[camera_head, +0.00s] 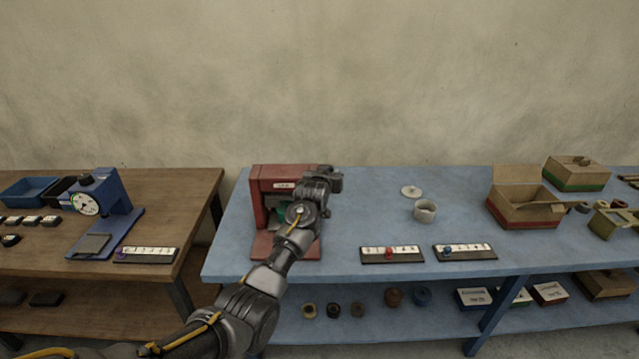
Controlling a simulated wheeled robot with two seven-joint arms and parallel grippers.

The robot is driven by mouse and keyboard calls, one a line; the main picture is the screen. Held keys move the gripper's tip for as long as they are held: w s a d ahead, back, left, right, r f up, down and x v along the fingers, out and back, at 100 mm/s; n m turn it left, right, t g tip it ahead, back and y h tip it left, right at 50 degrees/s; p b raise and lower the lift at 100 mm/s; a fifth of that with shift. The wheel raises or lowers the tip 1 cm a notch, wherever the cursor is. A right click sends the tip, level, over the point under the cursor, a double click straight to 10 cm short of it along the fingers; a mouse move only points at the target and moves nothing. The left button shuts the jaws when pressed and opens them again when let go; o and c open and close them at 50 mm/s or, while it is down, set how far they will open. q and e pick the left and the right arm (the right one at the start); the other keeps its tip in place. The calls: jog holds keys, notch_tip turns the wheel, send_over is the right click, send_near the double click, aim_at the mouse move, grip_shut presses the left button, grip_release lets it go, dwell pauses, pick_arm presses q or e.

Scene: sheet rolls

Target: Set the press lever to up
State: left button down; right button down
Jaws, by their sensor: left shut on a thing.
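The red press (260,208) stands on the blue table, with a pale label on its upper front and a flat red base. My left arm reaches across its front from below. My left gripper (332,177) is at the upper right side of the press. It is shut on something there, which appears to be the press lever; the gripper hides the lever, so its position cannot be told. A small green thing shows inside the press, partly behind my arm. My right gripper is not in view.
On the blue table (350,215) are a red-knobbed slider strip (392,255), a blue-knobbed strip (465,252), a pale round container (425,211) and an open cardboard box (522,212). A blue dial device (112,192) stands on the left wooden table.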

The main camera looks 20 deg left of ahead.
pick_arm(q)
jog(key=shift+w+d+r, duration=0.1)
jog(key=shift+d+r, duration=0.1)
jog(key=shift+r, duration=0.05)
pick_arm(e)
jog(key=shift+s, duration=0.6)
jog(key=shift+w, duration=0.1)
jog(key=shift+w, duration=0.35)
pick_arm(q)
jog(key=c, duration=1.4)
grip_release()
jog(key=shift+f, duration=0.1)
jog(key=shift+o, duration=1.3)
jog(key=shift+w+f, duration=0.1)
jog(key=shift+w, duration=0.05)
jog(key=shift+o, duration=0.2)
jog(key=shift+w+a, duration=0.1)
jog(key=shift+a, duration=0.1)
